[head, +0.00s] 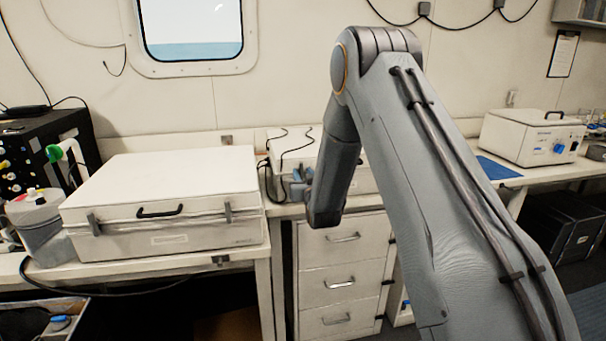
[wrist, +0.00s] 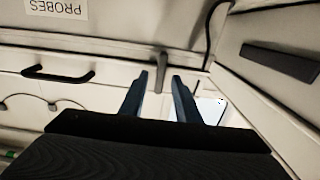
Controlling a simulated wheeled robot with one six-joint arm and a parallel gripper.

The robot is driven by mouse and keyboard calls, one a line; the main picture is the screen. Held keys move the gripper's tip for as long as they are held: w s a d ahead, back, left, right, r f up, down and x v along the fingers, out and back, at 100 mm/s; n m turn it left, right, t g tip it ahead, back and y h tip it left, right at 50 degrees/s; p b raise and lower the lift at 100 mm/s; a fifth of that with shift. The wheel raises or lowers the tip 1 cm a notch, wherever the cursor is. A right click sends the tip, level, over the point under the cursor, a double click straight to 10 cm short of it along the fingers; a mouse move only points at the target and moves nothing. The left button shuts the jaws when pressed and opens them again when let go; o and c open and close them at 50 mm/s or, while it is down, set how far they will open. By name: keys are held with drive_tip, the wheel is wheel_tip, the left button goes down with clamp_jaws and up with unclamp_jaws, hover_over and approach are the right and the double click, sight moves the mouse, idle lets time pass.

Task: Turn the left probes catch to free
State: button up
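The white probes case shows in the wrist view, upside down, with its "PROBES" label (wrist: 57,8) and black handle (wrist: 57,73). Its left catch (wrist: 160,75) is a small grey lever lying across the lid seam, in line with the picture's vertical. My gripper (wrist: 161,77) is open, one dark blue finger on each side of the catch, with a gap on both sides. I cannot tell how deep the fingers reach. In the head view my gripper (head: 301,187) is partly hidden by my arm, at the left front of the case (head: 285,143). The catch is hidden there.
A larger white case (head: 165,180) stands close on the left, its handle (head: 160,211) facing front. Dark cables (head: 283,150) hang over the probes case's left part. Drawers (head: 340,265) are below. A white lidded box (head: 530,138) stands on the right bench.

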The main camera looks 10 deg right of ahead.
clamp_jaws()
drive_tip(key=shift+n+b, duration=0.3)
drive_tip(key=shift+a+f+n+b, duration=0.1)
drive_tip(key=shift+f+n+b, duration=0.05)
drive_tip(key=shift+n+b, duration=0.7)
drive_tip(key=n+b, duration=0.2)
drive_tip(key=n, duration=0.2)
drive_tip(key=shift+a+n+b, duration=0.1)
drive_tip(key=shift+n+b, duration=0.15)
drive_tip(key=shift+b, duration=0.15)
drive_tip(key=n+b, duration=0.3)
drive_tip(key=n, duration=0.2)
drive_tip(key=shift+a+f, duration=0.15)
drive_tip(key=n+b, duration=0.3)
drive_tip(key=n, duration=0.3)
drive_tip(key=shift+f, duration=0.1)
